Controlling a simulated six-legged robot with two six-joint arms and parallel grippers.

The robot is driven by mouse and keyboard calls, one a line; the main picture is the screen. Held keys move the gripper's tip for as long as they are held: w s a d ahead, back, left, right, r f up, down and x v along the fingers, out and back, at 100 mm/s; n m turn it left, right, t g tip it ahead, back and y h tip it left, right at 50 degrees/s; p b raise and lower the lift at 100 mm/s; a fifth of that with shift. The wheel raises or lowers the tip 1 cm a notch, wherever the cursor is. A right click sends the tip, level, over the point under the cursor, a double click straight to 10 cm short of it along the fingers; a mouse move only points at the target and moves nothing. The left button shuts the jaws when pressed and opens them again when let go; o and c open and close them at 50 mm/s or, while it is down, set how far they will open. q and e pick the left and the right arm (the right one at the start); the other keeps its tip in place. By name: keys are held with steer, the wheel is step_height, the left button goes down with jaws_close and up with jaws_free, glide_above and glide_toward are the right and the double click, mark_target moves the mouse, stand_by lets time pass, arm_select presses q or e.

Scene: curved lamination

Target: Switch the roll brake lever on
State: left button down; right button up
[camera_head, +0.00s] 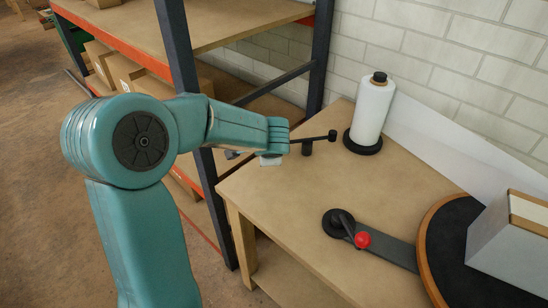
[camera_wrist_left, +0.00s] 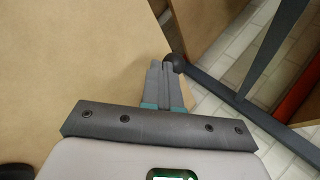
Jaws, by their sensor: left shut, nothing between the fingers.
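A black lever with a dark knob (camera_head: 331,134) stands on a short post at the back left of the bench, beside the white film roll (camera_head: 374,108). My left gripper (camera_wrist_left: 164,66) is shut and empty in the left wrist view. A black round knob (camera_wrist_left: 175,61) shows right at its fingertips; I cannot tell whether they touch. My right gripper is not in view.
A red-knobbed lever (camera_head: 362,240) sits on the bench (camera_head: 290,195) near a dark round turntable (camera_head: 445,258) carrying a box (camera_head: 512,245). A shelf rack with a dark upright (camera_head: 178,50) stands behind my left arm. The bench's middle is clear.

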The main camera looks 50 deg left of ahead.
arm_select(q)
steer(key=shift+w+a, duration=0.1)
steer(key=shift+a, duration=0.4)
steer(key=shift+a+r, duration=0.1)
stand_by(0.3)
